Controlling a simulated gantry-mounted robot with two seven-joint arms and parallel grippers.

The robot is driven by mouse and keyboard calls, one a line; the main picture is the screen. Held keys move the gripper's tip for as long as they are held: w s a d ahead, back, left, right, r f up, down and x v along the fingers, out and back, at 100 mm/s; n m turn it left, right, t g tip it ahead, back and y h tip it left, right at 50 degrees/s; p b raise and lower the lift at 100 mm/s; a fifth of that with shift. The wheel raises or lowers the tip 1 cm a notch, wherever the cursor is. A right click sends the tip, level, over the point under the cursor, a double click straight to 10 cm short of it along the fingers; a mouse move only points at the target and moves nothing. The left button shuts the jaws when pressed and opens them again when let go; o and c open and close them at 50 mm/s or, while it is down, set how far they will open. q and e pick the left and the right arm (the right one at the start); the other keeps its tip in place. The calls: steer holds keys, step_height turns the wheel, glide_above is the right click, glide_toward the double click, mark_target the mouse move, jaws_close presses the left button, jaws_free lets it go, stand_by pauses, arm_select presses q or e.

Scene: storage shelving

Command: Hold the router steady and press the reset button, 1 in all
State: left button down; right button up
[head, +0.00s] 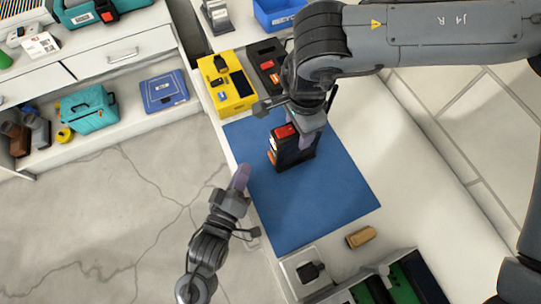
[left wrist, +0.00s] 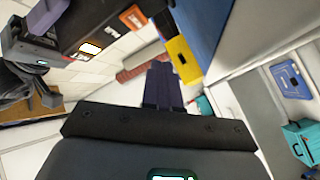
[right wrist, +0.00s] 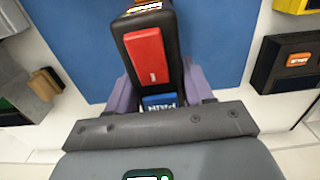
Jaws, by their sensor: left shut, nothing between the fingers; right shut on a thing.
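The router (head: 291,155) is a black box with a red panel on its top, standing on the blue mat (head: 335,200). My right gripper (head: 312,128) is shut on it from behind. In the right wrist view the router (right wrist: 126,40) sits between the purple fingers (right wrist: 163,98), its red panel facing the camera. My left gripper (head: 240,176) is shut and empty, left of the router near the mat's left edge, apart from it. In the left wrist view its fingers (left wrist: 163,85) are together, and the router (left wrist: 72,22) is at upper left with lit labels. I cannot make out the reset button.
A yellow bin (head: 237,101) and a black bin (head: 262,50) stand behind the mat. A tan block (head: 361,237), a white tray (head: 300,263) and a dark green crate (head: 412,282) lie in front. Shelving with a teal case (head: 88,109) is at left. The mat's front is clear.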

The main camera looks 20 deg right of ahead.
stand_by(0.3)
stand_by(0.6)
steer(key=o, duration=1.4)
